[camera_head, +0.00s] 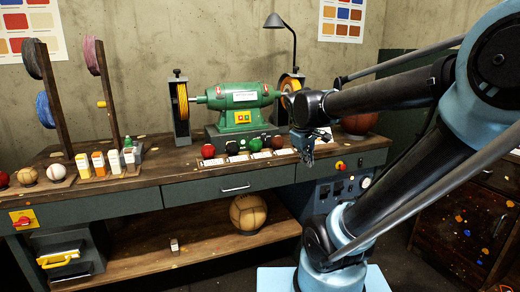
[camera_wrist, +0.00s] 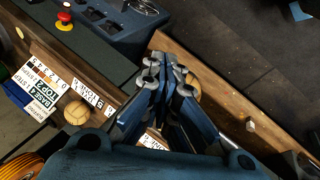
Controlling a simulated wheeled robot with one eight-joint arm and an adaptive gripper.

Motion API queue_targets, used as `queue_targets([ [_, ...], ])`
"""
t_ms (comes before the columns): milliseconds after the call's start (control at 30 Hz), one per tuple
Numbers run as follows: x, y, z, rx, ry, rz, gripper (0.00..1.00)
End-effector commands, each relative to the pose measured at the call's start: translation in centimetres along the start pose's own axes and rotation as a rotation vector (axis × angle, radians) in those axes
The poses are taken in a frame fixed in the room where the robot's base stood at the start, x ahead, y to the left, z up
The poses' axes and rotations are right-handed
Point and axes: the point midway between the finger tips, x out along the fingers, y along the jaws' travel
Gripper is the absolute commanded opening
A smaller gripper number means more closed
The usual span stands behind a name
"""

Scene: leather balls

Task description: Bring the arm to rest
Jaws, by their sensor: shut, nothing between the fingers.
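My gripper (camera_head: 303,150) hangs at the end of my blue and black arm, in front of the workbench's front edge at the right. In the wrist view my gripper (camera_wrist: 166,72) points away from the camera with its fingers together and nothing between them. It partly covers a tan ball (camera_wrist: 193,88) low behind it. The arm is raised and bent, with the forearm reaching left from the right side of the head view.
The workbench (camera_head: 150,172) holds a green grinder (camera_head: 240,100), a lamp (camera_head: 275,20), thread spools, bottles and several small balls. A large brown ball (camera_head: 360,122) sits near the arm. A tan ball (camera_head: 247,212) rests on the lower shelf (camera_head: 190,250).

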Motion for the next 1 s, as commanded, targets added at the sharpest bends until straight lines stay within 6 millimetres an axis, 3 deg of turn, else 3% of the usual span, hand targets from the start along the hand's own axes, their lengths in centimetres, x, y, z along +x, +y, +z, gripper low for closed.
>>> queue_targets([
  [33, 0.5, -0.7, 2.0, 0.058, -0.012, -0.022, 0.00],
  [200, 2.1, -3.9, 7.5, 0.257, -0.043, -0.104, 0.00],
  [433, 4.3, -8.7, 13.1, 0.505, -0.082, -0.205, 0.00],
  [667, 5.5, -11.7, 15.3, 0.639, -0.103, -0.261, 0.00],
  [1000, 5.6, -12.0, 15.6, 0.655, -0.106, -0.268, 0.00],
])
